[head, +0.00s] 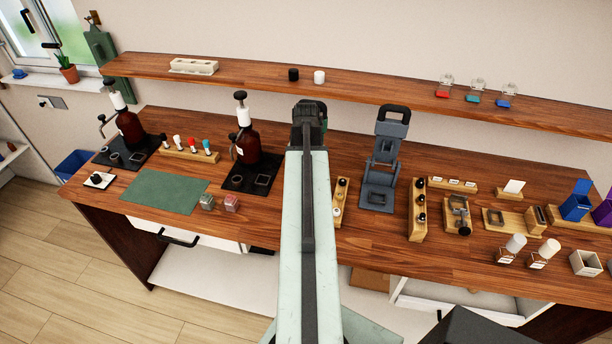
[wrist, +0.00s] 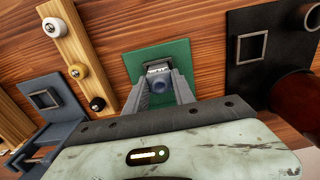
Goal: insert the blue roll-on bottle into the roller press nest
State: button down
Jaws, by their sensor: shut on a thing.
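The blue-grey roller press (head: 382,160) stands right of my arm in the head view. Its square nest (head: 377,198) is on the base plate and looks empty; it also shows at the left of the wrist view (wrist: 45,99).
A wooden strip with roller balls (wrist: 78,72) lies between the green pad and the press. A black plate (wrist: 258,45) with an amber pump bottle (head: 248,142) is on the other side. A wooden rack (head: 419,210) stands right of the press. A shelf (head: 360,85) runs behind.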

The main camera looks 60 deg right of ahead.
jog(key=c, duration=1)
grip_release()
jog(key=shift+o, duration=0.2)
notch_tip(320, 180, up, 8)
jog(key=p, duration=0.8)
jog(key=shift+f, duration=0.1)
